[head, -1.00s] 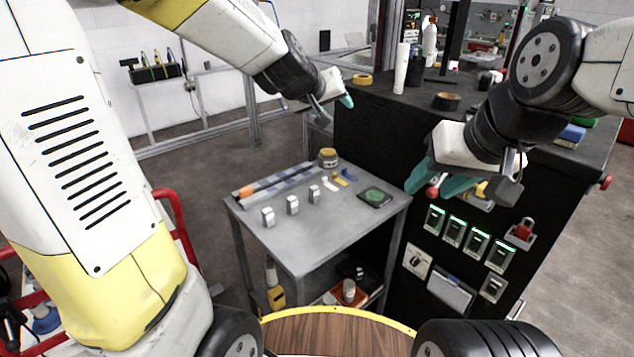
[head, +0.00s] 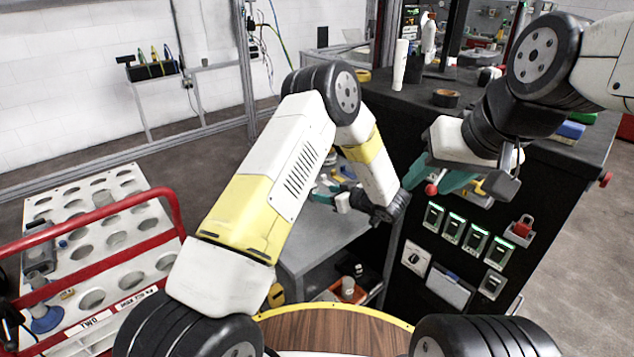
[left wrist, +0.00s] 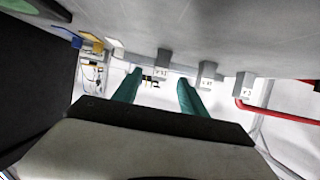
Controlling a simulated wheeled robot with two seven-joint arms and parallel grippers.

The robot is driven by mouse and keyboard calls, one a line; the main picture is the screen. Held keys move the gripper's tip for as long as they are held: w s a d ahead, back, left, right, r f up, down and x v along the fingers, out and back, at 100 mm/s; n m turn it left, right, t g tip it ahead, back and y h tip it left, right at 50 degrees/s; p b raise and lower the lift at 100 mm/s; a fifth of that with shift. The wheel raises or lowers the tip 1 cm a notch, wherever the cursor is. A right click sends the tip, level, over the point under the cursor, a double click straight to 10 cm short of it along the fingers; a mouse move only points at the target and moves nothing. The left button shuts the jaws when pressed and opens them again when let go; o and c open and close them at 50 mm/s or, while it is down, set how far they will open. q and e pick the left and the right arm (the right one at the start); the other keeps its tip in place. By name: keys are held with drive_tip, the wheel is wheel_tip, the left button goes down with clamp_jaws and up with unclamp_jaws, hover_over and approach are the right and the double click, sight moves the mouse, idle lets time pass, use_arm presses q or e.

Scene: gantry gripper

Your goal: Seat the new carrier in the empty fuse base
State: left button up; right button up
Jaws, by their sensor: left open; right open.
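Three small grey-white carriers stand in a row on the grey table; in the left wrist view, they appear inverted as a near one (left wrist: 163,57), a middle one (left wrist: 207,72) and an end one (left wrist: 244,85). My left gripper (left wrist: 159,78) is open there, with one carrier seen in the gap between its teal fingertips, not clasped. In the head view my left gripper (head: 326,190) is low over the table, and my arm hides the carriers. My right gripper (head: 440,177) is open by the black cabinet front. I cannot tell which fuse base is empty.
The black cabinet (head: 388,262) carries several green-lit units (head: 475,240), a red switch (head: 523,228) and a dial plate (head: 416,258). A red knob (head: 431,189) shows beside my right gripper. A red-railed cart (head: 105,215) stands at left.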

sight(316, 191)
use_arm(q)
drive_tip(key=shift+x, duration=1.25)
drive_tip(key=x, duration=0.5)
drive_tip(key=shift+a, duration=0.15)
clamp_jaws()
